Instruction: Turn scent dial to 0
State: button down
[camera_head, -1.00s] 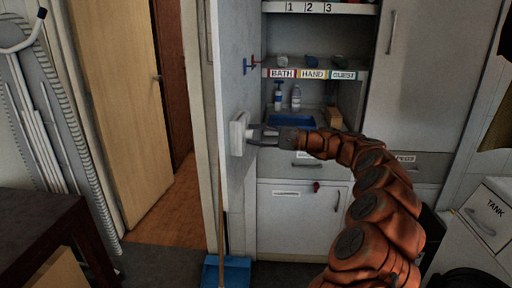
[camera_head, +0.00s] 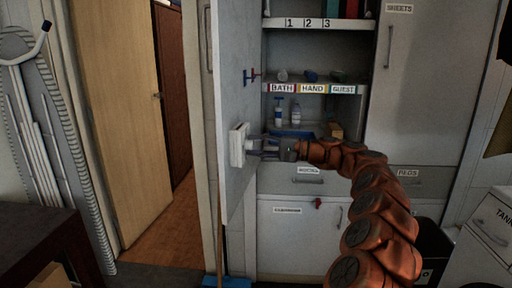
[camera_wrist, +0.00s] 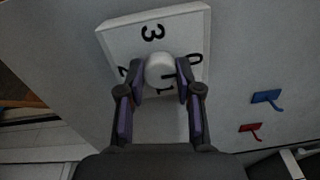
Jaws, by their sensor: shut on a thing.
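The scent dial is a white box (camera_head: 237,146) on the face of an open cabinet door. In the wrist view the box (camera_wrist: 120,38) shows a 3 at the top, a 0 at the right, a partly hidden 2 at the left and a 1 at the bottom. My gripper (camera_wrist: 160,74) is shut on the knob, one finger on each side. In the head view my gripper (camera_head: 262,149) reaches the box from the right.
The cabinet door (camera_head: 231,75) stands open, with blue and red hooks (camera_wrist: 267,96) beside the dial. Shelves with bottles (camera_head: 295,113) and a blue tray (camera_head: 292,135) lie behind my arm. A broom handle (camera_head: 219,235) stands below the door's left edge.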

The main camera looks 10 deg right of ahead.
jog(key=c, duration=0.8)
grip_release()
jog(key=shift+o, duration=0.2)
jog(key=v, duration=1.2)
